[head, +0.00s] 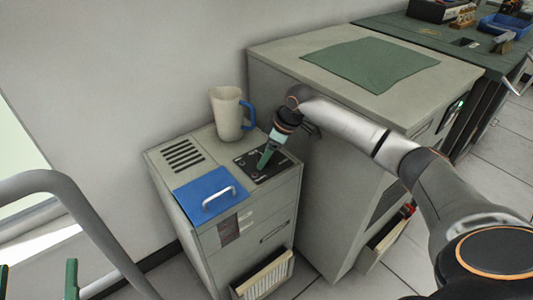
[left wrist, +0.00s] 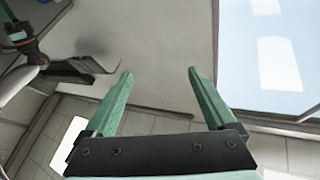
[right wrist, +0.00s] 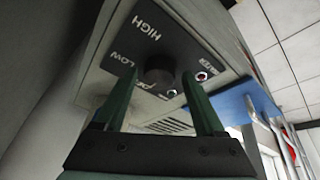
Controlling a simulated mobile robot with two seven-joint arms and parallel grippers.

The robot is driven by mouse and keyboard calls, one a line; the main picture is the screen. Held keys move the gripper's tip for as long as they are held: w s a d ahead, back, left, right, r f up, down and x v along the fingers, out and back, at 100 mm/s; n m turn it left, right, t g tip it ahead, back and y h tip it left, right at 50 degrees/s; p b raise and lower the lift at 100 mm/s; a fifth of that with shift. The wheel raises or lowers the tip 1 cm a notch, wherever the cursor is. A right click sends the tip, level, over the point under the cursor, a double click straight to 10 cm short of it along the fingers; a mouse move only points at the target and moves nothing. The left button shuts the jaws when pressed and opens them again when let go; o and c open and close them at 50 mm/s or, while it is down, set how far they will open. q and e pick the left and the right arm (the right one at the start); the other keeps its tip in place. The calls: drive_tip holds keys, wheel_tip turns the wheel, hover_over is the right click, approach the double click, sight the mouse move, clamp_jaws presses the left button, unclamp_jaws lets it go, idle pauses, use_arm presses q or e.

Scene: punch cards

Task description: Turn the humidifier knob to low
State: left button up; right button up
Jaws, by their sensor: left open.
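The humidifier is a grey cabinet (head: 215,245) with a dark control panel (head: 275,170) on its top. In the right wrist view, the panel (right wrist: 178,48) shows a round black knob (right wrist: 160,68) with HIGH, LOW and other, partly hidden lettering around it. The knob's pointer direction cannot be made out. My right gripper (head: 264,158) is over the panel in the head view. In its wrist view its green fingers (right wrist: 159,73) are apart, one on each side of the knob, with visible gaps. My left gripper (left wrist: 160,73) is open and empty, away from the humidifier.
A cream pitcher with a blue handle (head: 228,113) stands behind the panel. A blue lid with a pale handle (head: 205,193) lies at the cabinet's front left. A taller grey cabinet (head: 275,60) with a green mat (head: 370,63) stands close at right.

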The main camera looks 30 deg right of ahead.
clamp_jaws()
idle(0.3)
